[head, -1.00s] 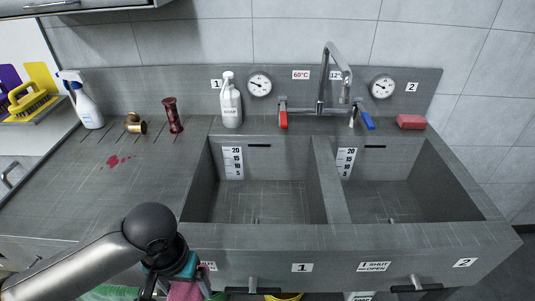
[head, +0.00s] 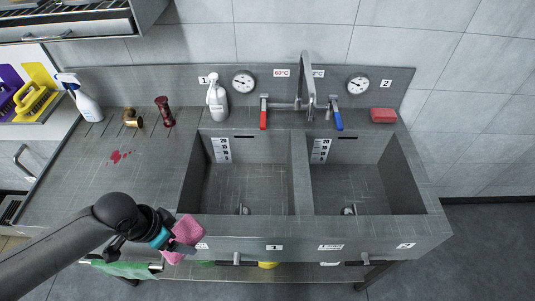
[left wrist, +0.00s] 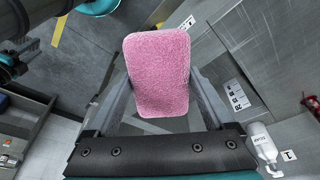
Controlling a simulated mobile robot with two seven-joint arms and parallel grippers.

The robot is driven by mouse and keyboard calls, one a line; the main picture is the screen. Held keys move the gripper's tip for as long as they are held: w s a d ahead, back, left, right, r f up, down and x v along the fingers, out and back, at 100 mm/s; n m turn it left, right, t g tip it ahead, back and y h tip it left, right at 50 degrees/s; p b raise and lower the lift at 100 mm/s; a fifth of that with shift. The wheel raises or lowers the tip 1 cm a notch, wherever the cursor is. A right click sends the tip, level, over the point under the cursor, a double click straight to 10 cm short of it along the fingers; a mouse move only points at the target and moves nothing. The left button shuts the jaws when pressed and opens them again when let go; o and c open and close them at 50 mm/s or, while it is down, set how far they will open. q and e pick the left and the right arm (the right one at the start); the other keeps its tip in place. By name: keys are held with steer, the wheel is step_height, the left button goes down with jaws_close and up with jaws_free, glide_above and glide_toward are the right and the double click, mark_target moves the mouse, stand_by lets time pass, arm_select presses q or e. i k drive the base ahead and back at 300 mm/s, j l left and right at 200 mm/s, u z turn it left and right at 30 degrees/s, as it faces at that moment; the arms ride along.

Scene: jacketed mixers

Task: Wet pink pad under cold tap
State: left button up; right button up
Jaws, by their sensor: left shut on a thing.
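My left gripper (head: 172,240) is shut on the pink pad (head: 187,231), in front of the sink unit's front edge at the left basin. The pad also shows large between the fingers in the left wrist view (left wrist: 158,75). The tap (head: 307,80) stands behind the divider between the two basins. It has a red lever (head: 263,113) on the left and a blue lever (head: 338,120) on the right. A 60°C label is by the red side; the label on the blue side is partly hidden by the spout. My right gripper is not in view.
Basin 1 (head: 245,190) and basin 2 (head: 350,185) look empty. A soap bottle (head: 217,100), dark red grinder (head: 165,112), brass piece (head: 131,118), spray bottle (head: 80,98) and red sponge (head: 383,115) stand along the back. A red stain (head: 119,157) marks the left counter.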

mark_target(337, 114)
steer(key=i+l, duration=0.2)
steer(key=l, duration=0.15)
steer(key=i+l, duration=0.15)
steer(key=l, duration=0.15)
steer(key=i+l, duration=0.2)
steer(key=l, duration=0.15)
